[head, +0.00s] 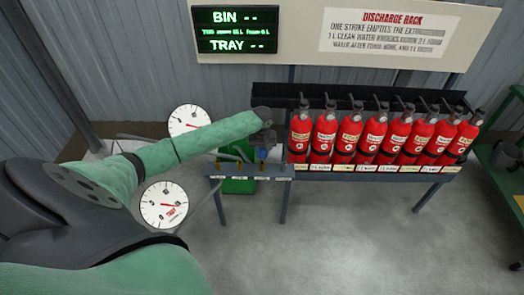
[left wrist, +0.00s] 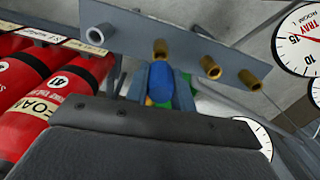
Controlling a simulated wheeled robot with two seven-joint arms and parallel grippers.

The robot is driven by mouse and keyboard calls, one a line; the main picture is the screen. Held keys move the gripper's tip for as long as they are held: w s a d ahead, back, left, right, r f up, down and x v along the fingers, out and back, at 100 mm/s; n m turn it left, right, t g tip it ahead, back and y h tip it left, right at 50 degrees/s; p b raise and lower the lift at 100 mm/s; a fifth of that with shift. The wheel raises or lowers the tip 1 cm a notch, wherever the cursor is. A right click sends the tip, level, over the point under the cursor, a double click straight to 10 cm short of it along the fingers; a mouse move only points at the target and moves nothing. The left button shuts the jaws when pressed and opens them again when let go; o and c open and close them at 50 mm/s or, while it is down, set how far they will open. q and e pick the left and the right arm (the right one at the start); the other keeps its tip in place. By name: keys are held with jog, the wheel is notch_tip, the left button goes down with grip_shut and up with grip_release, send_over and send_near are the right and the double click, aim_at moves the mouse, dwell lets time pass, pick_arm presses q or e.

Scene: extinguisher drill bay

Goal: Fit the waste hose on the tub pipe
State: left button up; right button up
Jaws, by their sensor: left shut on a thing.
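My left gripper (head: 262,142) is over the narrow rail (head: 228,172) beside the extinguisher rack. It is shut on a blue piece (head: 262,153), which seems to be the hose end. In the left wrist view the blue piece (left wrist: 160,82) sits between the two fingers. A brass pipe stub (left wrist: 160,46) shows right at its far end. I cannot tell whether they touch or are joined. The rail (left wrist: 130,40) also bears a silver stub (left wrist: 97,34) and another brass stub (left wrist: 210,67). The hose's run is mostly hidden. My right gripper is out of view.
A green tub (head: 240,186) stands under the rail. Several red extinguishers (head: 372,135) stand close to its right. Two dials, an upper (head: 185,121) and a lower (head: 164,205), are near my left arm. A green bench (head: 500,155) is at the right edge. The floor in front is clear.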

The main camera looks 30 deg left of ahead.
aim_at(262, 157)
pick_arm(q)
jog(key=shift+p, duration=0.6)
dwell(0.6)
jog(key=shift+f, duration=1.2)
dwell(0.5)
jog(key=shift+p, duration=0.45)
dwell(0.6)
jog(key=shift+f, duration=0.75)
dwell(0.8)
jog(key=o, duration=1.1)
jog(key=shift+r, duration=0.1)
